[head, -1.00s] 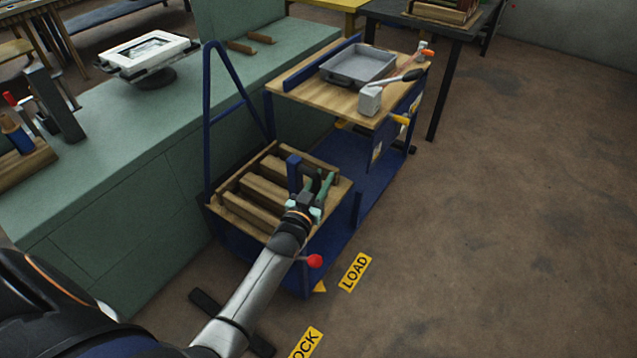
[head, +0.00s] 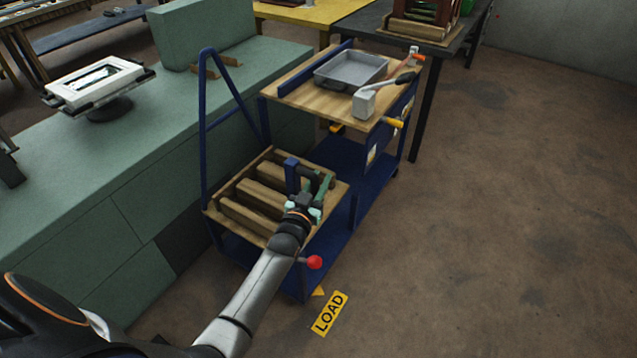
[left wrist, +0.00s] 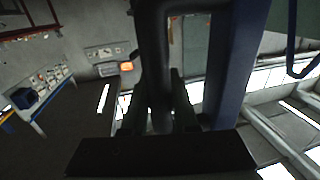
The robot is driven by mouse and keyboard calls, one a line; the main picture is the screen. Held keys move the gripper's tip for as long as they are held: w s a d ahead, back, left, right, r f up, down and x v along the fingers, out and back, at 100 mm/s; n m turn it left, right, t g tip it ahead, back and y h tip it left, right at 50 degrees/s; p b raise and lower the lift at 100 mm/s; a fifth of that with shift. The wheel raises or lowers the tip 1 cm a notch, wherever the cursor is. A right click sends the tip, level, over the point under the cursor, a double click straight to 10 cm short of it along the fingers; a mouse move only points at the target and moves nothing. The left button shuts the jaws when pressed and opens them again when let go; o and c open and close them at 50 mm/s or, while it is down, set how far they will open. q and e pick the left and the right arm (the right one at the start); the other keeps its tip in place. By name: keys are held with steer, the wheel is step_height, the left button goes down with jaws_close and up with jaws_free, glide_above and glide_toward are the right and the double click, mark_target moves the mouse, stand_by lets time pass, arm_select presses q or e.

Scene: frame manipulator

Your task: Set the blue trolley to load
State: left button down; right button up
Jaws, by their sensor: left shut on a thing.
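The blue trolley (head: 377,186) stands beside the green bench, with a wooden top shelf and a lower slatted wooden deck. My left gripper (head: 314,203) is shut on the dark trolley handle (head: 322,181), next to a blue post at the deck's near end. In the left wrist view the handle (left wrist: 154,60) runs between the fingers, with the blue post (left wrist: 236,65) beside it. A small yellow pointer (head: 319,291) sits at the trolley's near lower corner. The yellow LOAD label (head: 329,313) lies on the floor just below the pointer. My right gripper is not in view.
A red knob (head: 314,262) sticks out at the trolley's near end. The green bench (head: 95,215) runs close along the left. A dark table (head: 440,40) stands beyond. The right floor is clear.

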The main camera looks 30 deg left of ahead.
arm_select(q)
steer(key=shift+w+r, duration=0.25)
steer(key=shift+w, duration=0.05)
steer(key=shift+r, duration=0.1)
steer(key=c, duration=1.1)
jaws_free()
steer(key=shift+o, duration=0.9)
steer(key=shift+w+f, duration=0.15)
steer(key=shift+f, duration=0.05)
steer(key=shift+o, duration=1.2)
steer(key=shift+f, duration=0.1)
